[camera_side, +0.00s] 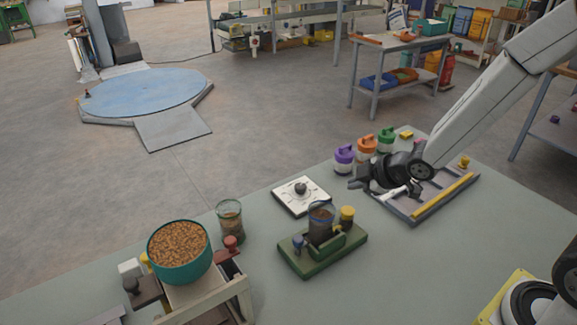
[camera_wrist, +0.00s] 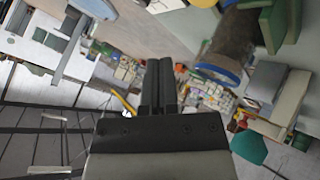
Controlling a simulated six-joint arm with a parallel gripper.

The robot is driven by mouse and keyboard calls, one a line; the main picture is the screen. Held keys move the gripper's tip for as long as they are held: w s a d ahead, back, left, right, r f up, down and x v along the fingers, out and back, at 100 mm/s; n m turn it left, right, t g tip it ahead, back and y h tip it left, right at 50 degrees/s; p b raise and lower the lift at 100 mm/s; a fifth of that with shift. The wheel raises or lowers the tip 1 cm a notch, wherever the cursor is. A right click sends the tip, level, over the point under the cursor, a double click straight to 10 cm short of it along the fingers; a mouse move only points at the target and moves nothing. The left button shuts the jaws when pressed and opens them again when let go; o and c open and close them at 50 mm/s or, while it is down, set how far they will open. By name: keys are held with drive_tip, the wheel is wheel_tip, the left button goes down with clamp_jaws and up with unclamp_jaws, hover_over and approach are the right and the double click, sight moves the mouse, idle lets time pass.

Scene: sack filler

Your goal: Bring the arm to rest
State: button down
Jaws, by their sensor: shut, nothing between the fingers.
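My gripper (camera_side: 356,180) is above the right part of the grey-green table (camera_side: 430,265) in the side view, its black fingers pointing left. In the wrist view my gripper (camera_wrist: 160,64) has its two dark fingers side by side, shut and empty. It is next to a row of lidded jars, purple (camera_side: 344,155), orange (camera_side: 366,145) and green (camera_side: 386,138), and over the edge of a grey tray (camera_side: 440,205) with a yellow strip. I cannot tell if it touches any of them.
A green stand (camera_side: 300,266) holds a blue-rimmed jar (camera_side: 321,210), which shows close in the wrist view (camera_wrist: 217,73). A white dial plate (camera_side: 301,195), a glass (camera_side: 229,222) and a teal bowl of pellets (camera_side: 180,250) stand further left.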

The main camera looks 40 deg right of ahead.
drive_tip(key=s+d+m+g+h, duration=0.1)
drive_tip(key=s+m+g+h, duration=0.1)
drive_tip(key=s+m+g, duration=0.4)
drive_tip(key=s+m, duration=0.5)
drive_tip(key=s, duration=0.2)
drive_tip(key=shift+r, duration=0.15)
